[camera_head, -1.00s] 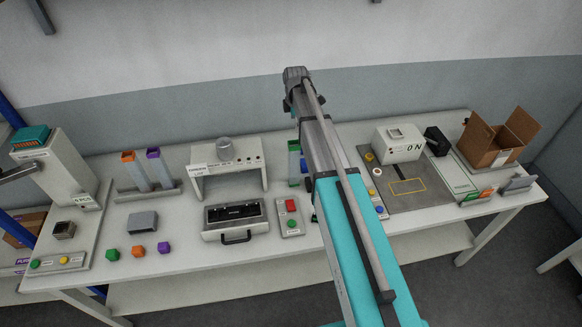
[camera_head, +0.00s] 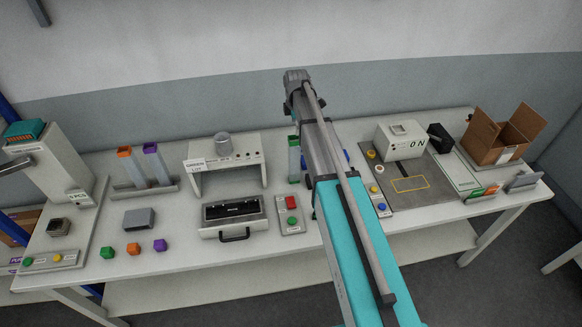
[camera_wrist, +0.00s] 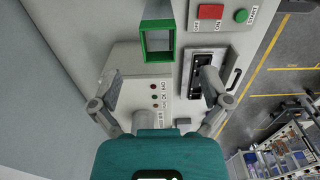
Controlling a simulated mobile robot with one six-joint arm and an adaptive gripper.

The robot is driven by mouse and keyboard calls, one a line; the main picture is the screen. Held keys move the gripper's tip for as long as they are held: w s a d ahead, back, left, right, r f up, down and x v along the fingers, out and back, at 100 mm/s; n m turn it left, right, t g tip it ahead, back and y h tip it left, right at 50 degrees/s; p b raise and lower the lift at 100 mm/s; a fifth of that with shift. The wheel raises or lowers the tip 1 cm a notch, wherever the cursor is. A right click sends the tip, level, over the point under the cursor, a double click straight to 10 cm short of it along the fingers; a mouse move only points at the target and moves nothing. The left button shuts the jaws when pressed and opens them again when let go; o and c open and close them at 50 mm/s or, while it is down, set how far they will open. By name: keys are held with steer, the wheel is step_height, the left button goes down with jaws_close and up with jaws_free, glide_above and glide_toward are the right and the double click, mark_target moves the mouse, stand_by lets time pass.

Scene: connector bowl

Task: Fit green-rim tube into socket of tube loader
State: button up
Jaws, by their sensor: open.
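The green-rim tube (camera_head: 294,158) is a grey square tube standing upright at the back of the bench, just left of my arm, which covers part of it in the head view. In the wrist view its open green rim (camera_wrist: 158,42) shows at the upper middle. My gripper (camera_wrist: 160,88) is open, its two fingers spread wide with nothing between them. The tube's rim lies ahead of the fingers, outside the gap. The gripper is hidden in the head view.
Orange-rim (camera_head: 130,166) and purple-rim (camera_head: 157,164) tubes stand in a grey holder at left. A white bridge-shaped unit (camera_head: 250,150) and a black-topped tray (camera_head: 233,213) lie left of the arm. A red-and-green button panel (camera_head: 291,222) is nearby. A cardboard box (camera_head: 490,150) stands at right.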

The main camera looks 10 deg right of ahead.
mark_target(296, 145)
steer(key=shift+f+b, duration=1.95)
steer(key=shift+f, duration=0.3)
steer(key=shift+f, duration=0.1)
steer(key=shift+d+f+b, duration=0.1)
steer(key=shift+f+b, duration=2.4)
steer(key=shift+b, duration=0.1)
jaws_close()
